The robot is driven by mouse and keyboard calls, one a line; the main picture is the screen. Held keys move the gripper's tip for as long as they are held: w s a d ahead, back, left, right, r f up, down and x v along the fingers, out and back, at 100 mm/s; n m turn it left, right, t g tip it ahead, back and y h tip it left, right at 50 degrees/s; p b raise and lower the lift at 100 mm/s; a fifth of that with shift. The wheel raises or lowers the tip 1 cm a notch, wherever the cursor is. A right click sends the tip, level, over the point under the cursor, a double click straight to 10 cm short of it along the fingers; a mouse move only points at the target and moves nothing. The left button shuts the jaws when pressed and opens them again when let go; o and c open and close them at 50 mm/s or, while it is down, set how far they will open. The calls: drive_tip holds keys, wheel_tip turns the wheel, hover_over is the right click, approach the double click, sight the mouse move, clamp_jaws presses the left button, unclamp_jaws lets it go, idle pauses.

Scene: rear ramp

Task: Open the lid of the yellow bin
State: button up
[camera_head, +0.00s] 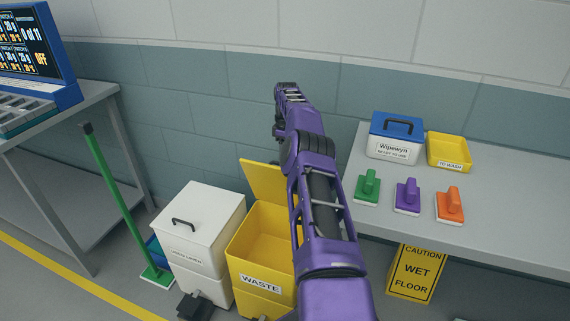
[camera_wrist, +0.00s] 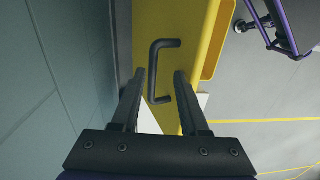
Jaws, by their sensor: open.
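The yellow bin (camera_head: 262,280), labelled WASTE, stands on the floor below my arm in the head view. Its lid (camera_head: 262,182) is raised, standing up at the back near the wall, and the bin's mouth shows open. In the wrist view the lid (camera_wrist: 182,30) fills the middle, with its black handle (camera_wrist: 154,72) in front of my gripper (camera_wrist: 160,75). My gripper is open; its fingertips are either side of the handle's lower part, and I cannot tell whether they touch it. The gripper's fingers do not show clearly in the head view, and my arm covers the bin's right side.
A white lidded bin (camera_head: 200,230) stands close on the left, with a green-handled tool (camera_head: 112,190) beyond it. A grey bench (camera_head: 510,190) on the right holds containers and scrubbers. A yellow wet-floor sign (camera_head: 415,272) stands below it. The tiled wall (camera_wrist: 50,90) is close to my gripper.

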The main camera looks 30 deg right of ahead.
wheel_tip(320, 180, up, 7)
drive_tip(key=p, duration=0.2)
drive_tip(key=shift+r+p, duration=0.2)
drive_tip(key=shift+p, duration=0.15)
